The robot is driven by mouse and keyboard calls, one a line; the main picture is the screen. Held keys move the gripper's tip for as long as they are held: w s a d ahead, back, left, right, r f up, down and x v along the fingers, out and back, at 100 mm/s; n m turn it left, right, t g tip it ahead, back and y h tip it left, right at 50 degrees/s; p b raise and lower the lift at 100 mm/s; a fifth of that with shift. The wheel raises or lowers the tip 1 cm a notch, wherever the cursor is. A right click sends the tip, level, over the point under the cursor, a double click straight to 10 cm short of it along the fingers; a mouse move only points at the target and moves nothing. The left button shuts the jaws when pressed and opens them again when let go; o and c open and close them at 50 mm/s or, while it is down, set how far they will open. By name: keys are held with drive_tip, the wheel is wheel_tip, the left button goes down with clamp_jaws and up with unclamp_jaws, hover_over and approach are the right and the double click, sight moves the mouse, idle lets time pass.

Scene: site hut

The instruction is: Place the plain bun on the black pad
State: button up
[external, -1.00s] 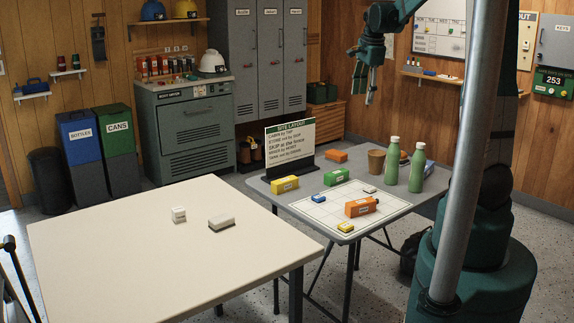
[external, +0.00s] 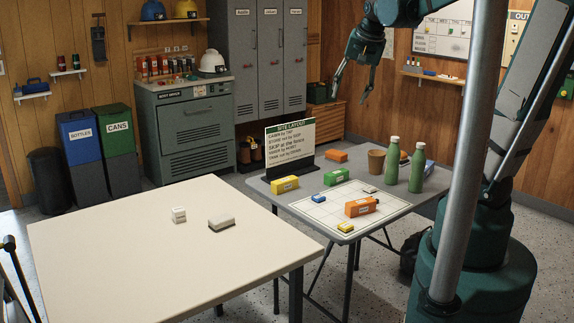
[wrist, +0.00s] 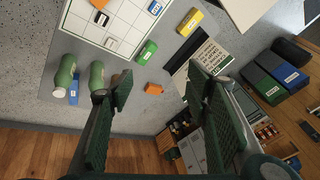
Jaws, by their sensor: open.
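I cannot make out a plain bun for certain. No clear black pad shows either. A small dark-and-white piece lies on the white grid board (external: 318,211); the board also shows in the wrist view (wrist: 80,27). My gripper (external: 355,88) is open and empty, high above the back of the grey table. In the wrist view its two fingers (wrist: 158,92) stand wide apart with nothing between them.
Two green bottles (external: 391,158) and a brown cup (external: 376,161) stand on the grey table (external: 408,207). A sign (external: 290,142), a yellow block (external: 285,184), a green block (external: 336,177) and orange blocks (external: 361,207) are there. The cream table (external: 130,255) is mostly clear.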

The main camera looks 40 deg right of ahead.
drive_tip(key=s+a+f+n+t+y, duration=0.1)
drive_tip(key=s+a+f+n, duration=0.3)
drive_tip(key=s+a+n, duration=0.6)
drive_tip(key=s+a+t, duration=0.1)
drive_tip(key=s+a, duration=0.1)
drive_tip(key=s, duration=0.1)
drive_tip(key=shift+s+a+n, duration=0.25)
drive_tip(key=shift+n, duration=0.15)
